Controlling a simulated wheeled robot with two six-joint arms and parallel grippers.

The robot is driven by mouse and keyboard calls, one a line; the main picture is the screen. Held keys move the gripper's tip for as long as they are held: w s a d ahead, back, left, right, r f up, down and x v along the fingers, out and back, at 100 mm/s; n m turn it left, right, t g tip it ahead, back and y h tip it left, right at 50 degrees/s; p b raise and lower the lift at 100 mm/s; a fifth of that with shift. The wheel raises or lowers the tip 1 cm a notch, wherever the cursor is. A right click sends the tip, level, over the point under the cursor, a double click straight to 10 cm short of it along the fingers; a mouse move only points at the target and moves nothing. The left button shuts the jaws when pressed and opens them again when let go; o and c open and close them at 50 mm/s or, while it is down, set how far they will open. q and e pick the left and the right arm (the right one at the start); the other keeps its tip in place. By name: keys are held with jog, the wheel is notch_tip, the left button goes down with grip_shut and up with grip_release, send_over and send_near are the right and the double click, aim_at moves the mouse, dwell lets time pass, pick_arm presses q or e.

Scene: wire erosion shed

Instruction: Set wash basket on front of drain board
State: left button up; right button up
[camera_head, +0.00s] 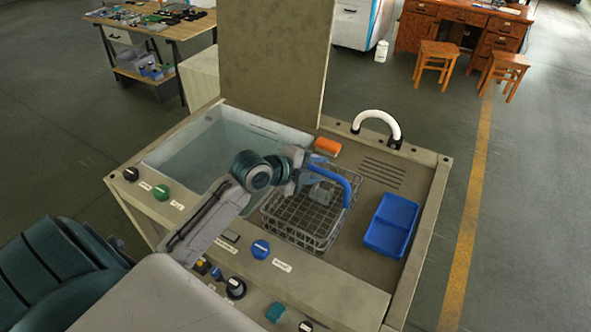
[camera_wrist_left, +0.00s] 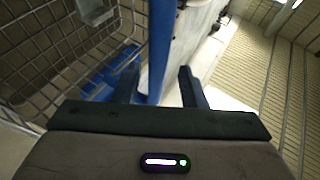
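The wash basket (camera_head: 297,222) is a wire basket with a blue handle (camera_head: 335,177). It appears to stand on the drain board (camera_head: 345,250), right of the water tank, with a grey part (camera_head: 322,193) inside. My left gripper (camera_head: 310,165) is at the handle's far left end. In the left wrist view the handle (camera_wrist_left: 161,45) runs between the fingers of the gripper (camera_wrist_left: 159,85). The fingers are apart, with a gap between the handle and the right finger. The basket mesh (camera_wrist_left: 50,50) fills the left of that view. My right gripper is not in view.
An open tank (camera_head: 205,155) lies left of the basket. A blue tray (camera_head: 390,225) stands on the board to the right, and an orange block (camera_head: 328,146) behind. A white curved hose (camera_head: 378,118) rises at the back. Knobs (camera_head: 261,249) line the front panel.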

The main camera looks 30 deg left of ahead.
pick_arm(q)
jog(key=b+v, duration=0.2)
jog(key=v, duration=0.8)
jog(key=shift+s, duration=0.2)
